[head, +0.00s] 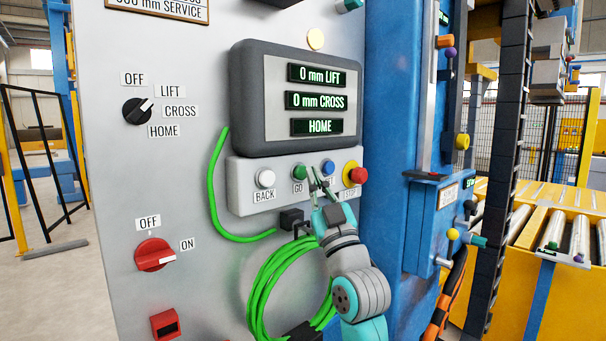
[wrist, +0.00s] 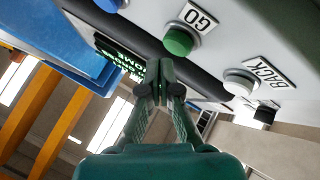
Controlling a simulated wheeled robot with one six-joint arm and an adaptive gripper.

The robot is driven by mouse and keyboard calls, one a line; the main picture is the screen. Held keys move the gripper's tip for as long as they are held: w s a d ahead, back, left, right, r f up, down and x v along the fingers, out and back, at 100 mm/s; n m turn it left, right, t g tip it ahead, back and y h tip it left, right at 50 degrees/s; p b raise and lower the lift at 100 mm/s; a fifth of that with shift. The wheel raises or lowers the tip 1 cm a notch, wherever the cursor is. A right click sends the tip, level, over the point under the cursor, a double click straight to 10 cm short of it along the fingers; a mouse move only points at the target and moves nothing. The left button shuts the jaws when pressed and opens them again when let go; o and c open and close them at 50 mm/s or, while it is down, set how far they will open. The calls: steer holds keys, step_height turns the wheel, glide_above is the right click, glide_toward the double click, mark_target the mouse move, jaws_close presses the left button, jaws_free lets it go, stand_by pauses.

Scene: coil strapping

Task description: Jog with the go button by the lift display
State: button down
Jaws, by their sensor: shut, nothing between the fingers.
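The green go button (head: 299,172) is on the light button strip (head: 240,196) below the lift display, with a GO label under it. The display (head: 317,74) reads "0 mm LIFT", "0 mm CROSS" and "HOME". My gripper (head: 317,173) is shut and empty, its tips just right of the green button in the head view. In the wrist view the shut fingertips (wrist: 160,69) are close to the go button (wrist: 178,42), a little below and left of it. I cannot tell whether they touch it. The fingers partly hide the label under the blue button.
Beside it are the white BACK button (head: 265,178), a blue button (head: 328,167) and the red STOP button (head: 358,175). The black selector (head: 138,111) points toward LIFT. The red switch (head: 154,255) points to ON. A coiled green cable (head: 262,290) hangs below.

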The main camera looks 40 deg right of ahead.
steer(key=shift+w, duration=0.2)
stand_by(0.3)
steer(key=shift+w, duration=0.25)
steer(key=shift+w+a+r, duration=0.25)
steer(key=shift+w+r, duration=0.15)
steer(key=shift+w, duration=0.05)
stand_by(2.9)
steer(key=shift+s+f, duration=0.1)
steer(key=shift+s, duration=0.15)
stand_by(0.4)
steer(key=shift+s+d+f, duration=0.15)
steer(key=shift+s, duration=1.1)
steer(key=shift+s+d+f, duration=0.1)
steer(key=shift+s+d, duration=0.05)
steer(key=shift+s, duration=1.1)
